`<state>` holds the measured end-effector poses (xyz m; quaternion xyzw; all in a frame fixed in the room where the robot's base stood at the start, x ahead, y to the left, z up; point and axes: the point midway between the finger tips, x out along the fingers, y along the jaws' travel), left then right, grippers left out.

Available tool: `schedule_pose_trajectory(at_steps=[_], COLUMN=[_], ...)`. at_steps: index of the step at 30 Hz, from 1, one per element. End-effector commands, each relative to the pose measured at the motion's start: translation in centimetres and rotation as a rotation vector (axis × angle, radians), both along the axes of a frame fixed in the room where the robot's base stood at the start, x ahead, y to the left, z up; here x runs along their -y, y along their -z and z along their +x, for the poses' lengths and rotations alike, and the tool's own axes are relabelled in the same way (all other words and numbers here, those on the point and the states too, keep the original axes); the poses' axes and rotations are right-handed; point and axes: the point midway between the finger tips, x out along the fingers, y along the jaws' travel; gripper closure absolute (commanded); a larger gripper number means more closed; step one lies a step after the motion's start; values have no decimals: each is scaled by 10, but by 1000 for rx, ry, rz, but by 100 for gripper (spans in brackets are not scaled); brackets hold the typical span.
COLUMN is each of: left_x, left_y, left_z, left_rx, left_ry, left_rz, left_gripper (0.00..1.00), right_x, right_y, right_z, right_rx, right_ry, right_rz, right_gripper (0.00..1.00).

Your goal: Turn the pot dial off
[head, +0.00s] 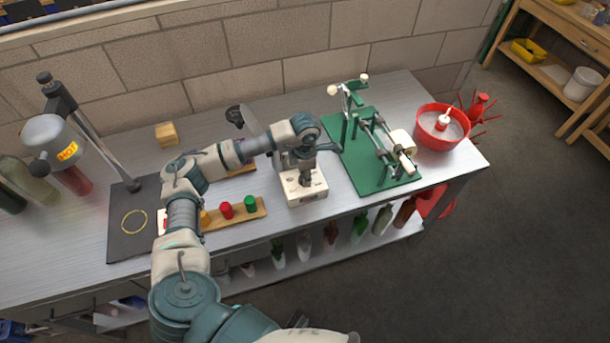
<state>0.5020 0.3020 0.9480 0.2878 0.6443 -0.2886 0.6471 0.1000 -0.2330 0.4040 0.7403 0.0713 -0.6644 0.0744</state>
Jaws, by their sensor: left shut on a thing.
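A white box-shaped unit (308,195) stands near the front edge of the metal bench, just right of the middle of the bench. My left gripper (305,181) points down onto its top and is shut on a small part there, which looks like the dial. The fingers hide most of that part, so its setting cannot be read. My left wrist hides the back of the unit, and I cannot make out the pot clearly. My right gripper is not in view.
A wooden strip (238,215) with yellow, red and green pieces lies left of the unit. A green-based machine (352,165) and a red bowl (424,138) stand right. A heater marked HOT (50,135) hangs on a stand at left. Bottles hang below the bench.

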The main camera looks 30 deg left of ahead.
Motion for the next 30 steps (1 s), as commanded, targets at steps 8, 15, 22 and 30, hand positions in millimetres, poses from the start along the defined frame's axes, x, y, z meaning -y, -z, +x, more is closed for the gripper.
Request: schedule_pose_trajectory(at_steps=[8, 15, 22, 30], left_x=[-3, -4, -4, -3], left_y=[4, 5, 6, 6], left_z=[-3, -3, -5, -5], left_rx=[-13, -15, -18, -18], left_ry=[-39, -172, -376, -633], left_rz=[10, 12, 13, 15], left_gripper=[100, 99, 99, 99], right_x=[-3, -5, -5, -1], right_y=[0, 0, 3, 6], right_z=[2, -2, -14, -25], right_rx=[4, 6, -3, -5], right_ry=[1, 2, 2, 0], right_rz=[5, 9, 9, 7], right_gripper=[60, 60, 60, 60])
